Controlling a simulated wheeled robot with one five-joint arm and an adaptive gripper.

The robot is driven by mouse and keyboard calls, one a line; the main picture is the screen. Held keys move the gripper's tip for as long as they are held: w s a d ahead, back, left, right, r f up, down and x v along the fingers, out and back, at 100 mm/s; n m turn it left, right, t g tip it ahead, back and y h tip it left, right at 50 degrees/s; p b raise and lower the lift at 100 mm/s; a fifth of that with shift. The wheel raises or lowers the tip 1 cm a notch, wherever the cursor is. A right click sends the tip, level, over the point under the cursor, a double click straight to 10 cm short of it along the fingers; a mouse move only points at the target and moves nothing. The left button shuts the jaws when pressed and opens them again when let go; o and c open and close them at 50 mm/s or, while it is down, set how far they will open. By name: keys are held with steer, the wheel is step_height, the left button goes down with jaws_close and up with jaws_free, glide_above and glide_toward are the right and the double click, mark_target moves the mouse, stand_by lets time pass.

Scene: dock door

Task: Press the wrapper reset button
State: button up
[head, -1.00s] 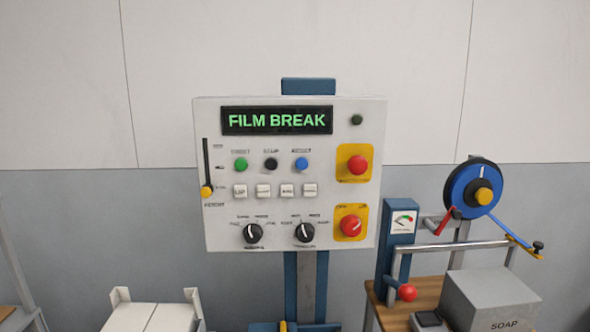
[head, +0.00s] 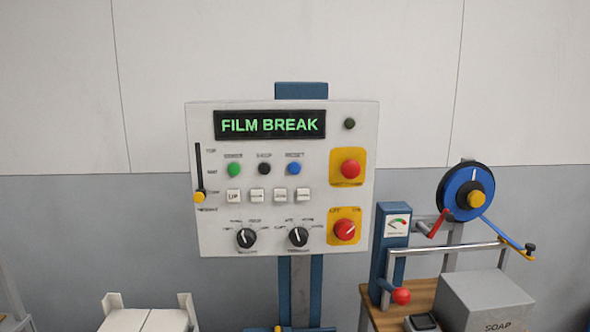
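The wrapper control panel (head: 210,233) is a pale box on a blue post, facing me in the head view. Its display (head: 270,125) reads FILM BREAK in green letters. Below the display is a row of round buttons: a green one (head: 233,169), a black one (head: 264,169) and a blue one (head: 293,168). The small label over the blue button appears to read RESET. Nothing covers the buttons. My gripper is not in this view.
Two red knobs on yellow plates (head: 349,168) (head: 344,229) are on the panel's right side. Several white keys, two black dials (head: 246,237) and a yellow-tipped slider (head: 199,196) share the panel. A bench with a grey SOAP box (head: 487,300) and blue reel (head: 459,196) stands right.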

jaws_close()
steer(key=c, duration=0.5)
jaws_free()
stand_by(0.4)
